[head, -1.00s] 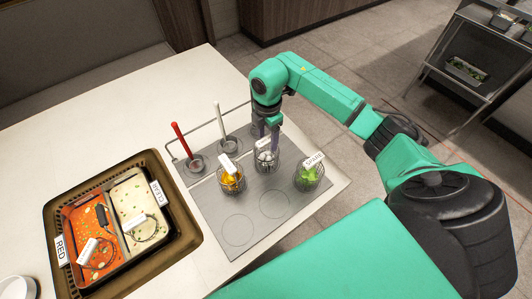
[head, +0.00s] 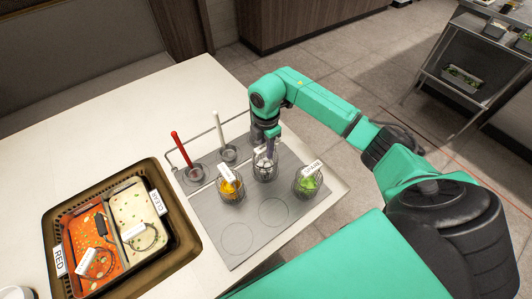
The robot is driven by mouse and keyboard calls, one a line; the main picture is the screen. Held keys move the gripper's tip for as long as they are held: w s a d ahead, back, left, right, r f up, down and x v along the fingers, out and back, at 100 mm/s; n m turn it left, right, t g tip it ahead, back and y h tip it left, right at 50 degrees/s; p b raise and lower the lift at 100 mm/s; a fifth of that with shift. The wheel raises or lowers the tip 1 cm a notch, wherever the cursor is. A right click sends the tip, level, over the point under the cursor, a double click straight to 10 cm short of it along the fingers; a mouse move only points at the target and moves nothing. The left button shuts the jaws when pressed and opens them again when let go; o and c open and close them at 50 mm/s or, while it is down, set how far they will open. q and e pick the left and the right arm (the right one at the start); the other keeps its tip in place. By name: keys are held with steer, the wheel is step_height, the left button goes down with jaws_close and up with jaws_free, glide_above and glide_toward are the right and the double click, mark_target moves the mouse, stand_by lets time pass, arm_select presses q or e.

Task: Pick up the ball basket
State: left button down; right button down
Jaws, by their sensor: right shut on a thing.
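The ball basket is a small wire basket (head: 264,171) with white balls in it. It is at the back of the grey mat, with a white label at its top. My right gripper (head: 268,142) comes down over it from behind and is shut on its upper part; the fingertips are partly hidden by the label. I cannot tell whether the basket is clear of the mat. My left gripper is not in view.
A basket with yellow pieces (head: 230,188) and one with green pieces (head: 307,184) stand close on either side. Red (head: 181,149) and white (head: 219,130) upright handles stand behind left. A two-part pot (head: 168,232) of red and pale broth is at left. The mat's front (head: 252,255) is clear.

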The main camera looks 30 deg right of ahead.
step_height(320, 180, up, 10)
steer(key=shift+w+r+b, duration=0.1)
steer(key=shift+r+b, duration=0.1)
steer(key=shift+b, duration=0.95)
step_height(320, 180, up, 9)
steer(key=p, duration=0.2)
steer(key=shift+f, duration=0.15)
